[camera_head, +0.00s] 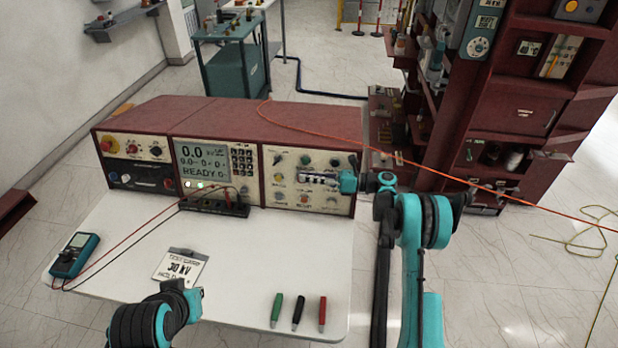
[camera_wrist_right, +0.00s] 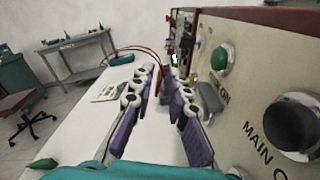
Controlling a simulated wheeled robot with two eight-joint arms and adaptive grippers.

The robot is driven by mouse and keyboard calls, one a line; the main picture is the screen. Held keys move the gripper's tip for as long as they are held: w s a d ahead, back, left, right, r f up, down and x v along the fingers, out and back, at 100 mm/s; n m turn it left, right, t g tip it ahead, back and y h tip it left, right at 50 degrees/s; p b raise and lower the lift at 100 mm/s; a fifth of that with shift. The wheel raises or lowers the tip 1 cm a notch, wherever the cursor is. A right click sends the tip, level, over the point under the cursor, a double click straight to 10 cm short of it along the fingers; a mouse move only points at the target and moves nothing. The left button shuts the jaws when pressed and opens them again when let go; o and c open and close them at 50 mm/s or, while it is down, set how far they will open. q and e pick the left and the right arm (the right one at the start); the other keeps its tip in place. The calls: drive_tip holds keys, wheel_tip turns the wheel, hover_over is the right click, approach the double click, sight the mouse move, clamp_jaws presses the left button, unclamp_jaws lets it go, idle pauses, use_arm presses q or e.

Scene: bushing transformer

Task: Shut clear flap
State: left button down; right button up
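My right gripper (camera_head: 318,179) lies across the front of the console's right panel (camera_head: 292,160). In the right wrist view its two purple-padded fingers (camera_wrist_right: 155,85) are spread, with nothing between them. The right-hand finger is close beside the panel; I cannot tell whether it touches. A grey, glossy piece (camera_wrist_right: 209,97) stands out from the panel beside that finger, below a green button (camera_wrist_right: 219,58). It may be the clear flap, but I cannot be sure. My left gripper (camera_head: 178,290) is over the table's front left, its fingers too unclear to read.
The maroon console (camera_head: 215,112) stands at the back of the white table (camera_head: 225,262). A multimeter (camera_head: 75,254), a sign card (camera_head: 181,265) and green, black and red probes (camera_head: 298,312) lie on the table. A black knob (camera_wrist_right: 291,122) projects from the panel. An orange cable (camera_head: 440,172) runs right.

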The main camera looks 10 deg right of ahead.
drive_tip(key=shift+f, duration=0.1)
clamp_jaws()
drive_tip(key=shift+s+a+f+n+b, duration=0.1)
drive_tip(key=shift+s+f+n+b, duration=0.1)
drive_tip(key=shift+f+n+b, duration=0.7)
drive_tip(key=shift+s+a+f+n+b, duration=0.2)
drive_tip(key=shift+n+b, duration=0.3)
drive_tip(key=shift+n, duration=0.95)
drive_tip(key=shift+s+d+f+n+b, duration=0.1)
drive_tip(key=shift+s+f+n+b, duration=0.15)
drive_tip(key=shift+f+n+b, duration=0.65)
drive_tip(key=shift+r+n, duration=0.25)
drive_tip(key=shift+r, duration=0.1)
drive_tip(key=o, duration=0.5)
unclamp_jaws()
drive_tip(key=v, duration=1.2)
